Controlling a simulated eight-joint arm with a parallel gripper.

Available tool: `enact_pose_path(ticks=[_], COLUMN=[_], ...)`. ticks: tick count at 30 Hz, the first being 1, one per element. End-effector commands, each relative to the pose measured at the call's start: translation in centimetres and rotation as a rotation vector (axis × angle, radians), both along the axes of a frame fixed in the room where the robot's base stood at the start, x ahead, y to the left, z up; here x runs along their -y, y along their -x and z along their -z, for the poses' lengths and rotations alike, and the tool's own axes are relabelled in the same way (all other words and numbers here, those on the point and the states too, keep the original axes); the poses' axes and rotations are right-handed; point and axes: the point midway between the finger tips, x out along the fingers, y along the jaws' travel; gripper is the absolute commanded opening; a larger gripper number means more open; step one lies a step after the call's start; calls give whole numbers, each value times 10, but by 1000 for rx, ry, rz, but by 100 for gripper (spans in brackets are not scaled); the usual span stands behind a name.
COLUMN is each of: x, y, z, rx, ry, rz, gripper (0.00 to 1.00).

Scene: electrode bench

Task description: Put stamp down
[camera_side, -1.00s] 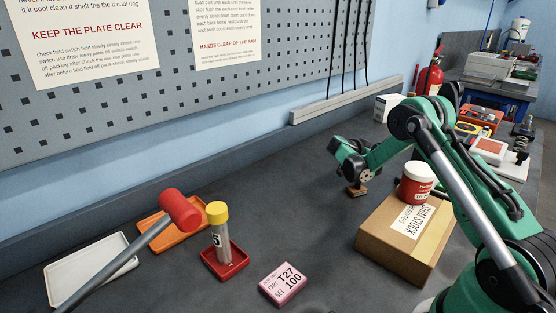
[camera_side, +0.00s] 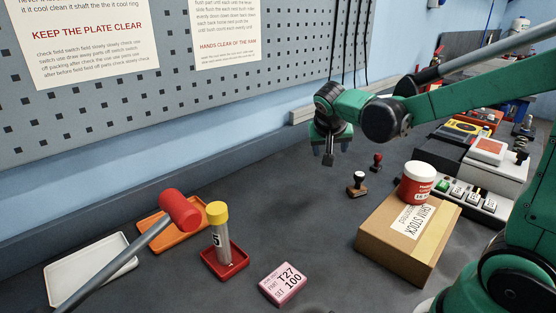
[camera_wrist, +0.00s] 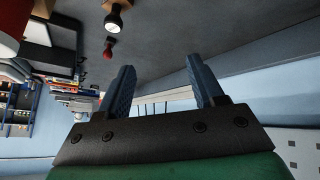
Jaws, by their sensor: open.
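The cardboard box (camera_side: 395,240) carries a red and white jar (camera_side: 416,183). A pink box (camera_side: 283,284), a red tray (camera_side: 238,264) holding a yellow-capped tube (camera_side: 217,226), a red-headed mallet (camera_side: 180,210) and a white tray (camera_side: 72,282) are at the left.

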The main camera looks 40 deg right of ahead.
Motion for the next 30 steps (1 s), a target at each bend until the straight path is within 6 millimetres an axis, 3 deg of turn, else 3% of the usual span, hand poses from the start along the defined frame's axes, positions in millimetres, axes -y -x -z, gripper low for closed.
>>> enact_pose_path(ticks=[6,12,18,30], x=[-76,-121,-134,-134], y=[41,68,77,77], z=[-8,-3,0,0], rx=[-10,30,52,52], ry=[-119,-162,-167,-167], rz=[-450,-735,-830,-833], gripper=[61,61,61,61])
